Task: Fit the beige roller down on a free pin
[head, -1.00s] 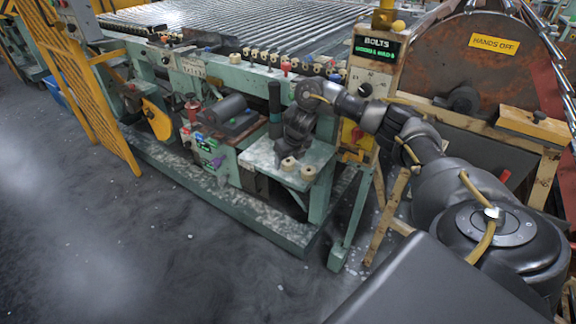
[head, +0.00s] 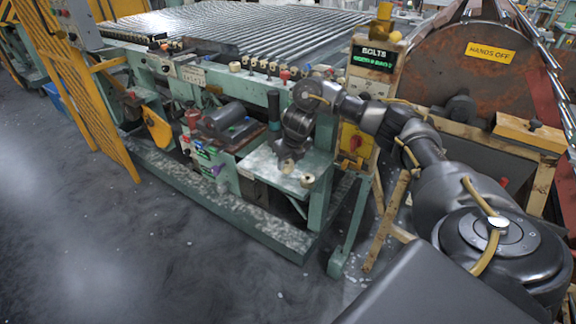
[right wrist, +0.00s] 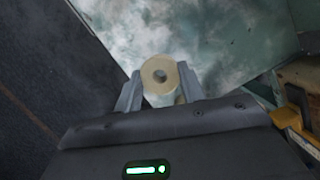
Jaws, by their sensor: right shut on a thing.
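My right gripper (head: 289,162) is low over the light green side table (head: 257,163), at its back half. In the right wrist view, the gripper (right wrist: 160,88) is shut on a beige roller (right wrist: 160,72), a short ring with a dark hole facing the camera. In the head view the fingers mostly hide this roller. A second beige roller (head: 307,180) stands on the table just right of the gripper. Along the machine's green rail (head: 200,60) runs a row of small dark and beige rollers (head: 273,68); I cannot tell which pins are free. My left gripper is not in view.
A black upright handle (head: 274,108) stands close left of my right gripper. A dark cylinder on a unit (head: 222,118) is further left. A red-tipped piece (head: 284,75) sits on the rail. The floor at front left is clear.

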